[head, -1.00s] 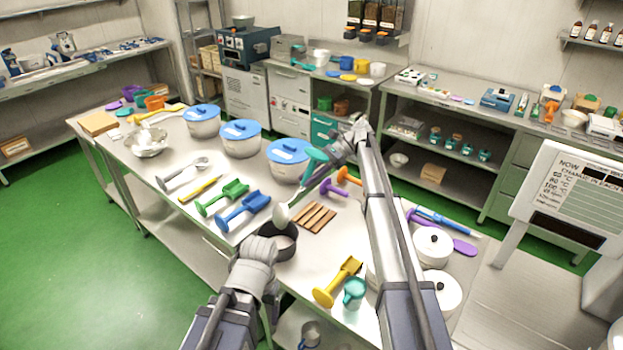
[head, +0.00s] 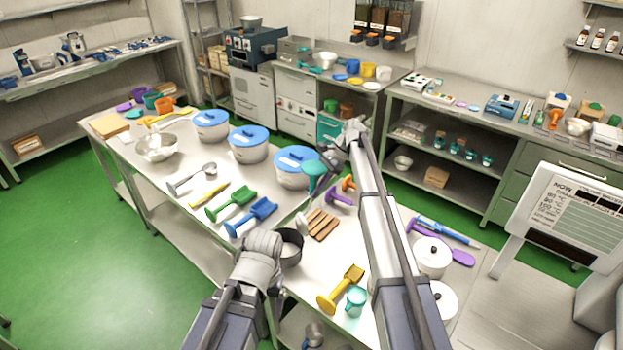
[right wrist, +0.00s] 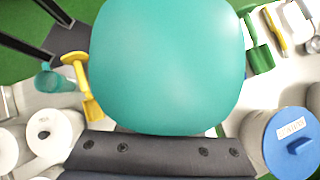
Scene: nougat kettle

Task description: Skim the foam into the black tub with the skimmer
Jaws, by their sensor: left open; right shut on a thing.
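My right gripper (head: 327,165) is shut on the skimmer (head: 314,172), whose teal end shows above the near table, in front of a blue-lidded pot. In the right wrist view a teal rounded part of the skimmer (right wrist: 168,65) fills the middle and hides much behind it. I cannot make out the skimmer's working end now. The black tub (head: 297,258) stands at the table's front edge with something pale inside. My left gripper (head: 268,246) is open at the tub's left side and covers part of it; I cannot tell whether they touch. I cannot make out separate foam.
Several blue-lidded pots (head: 248,151) stand along the table's back. Green (head: 231,204) and blue (head: 252,217) scoops lie left of the tub, brown wooden bars (head: 322,224) right of it.

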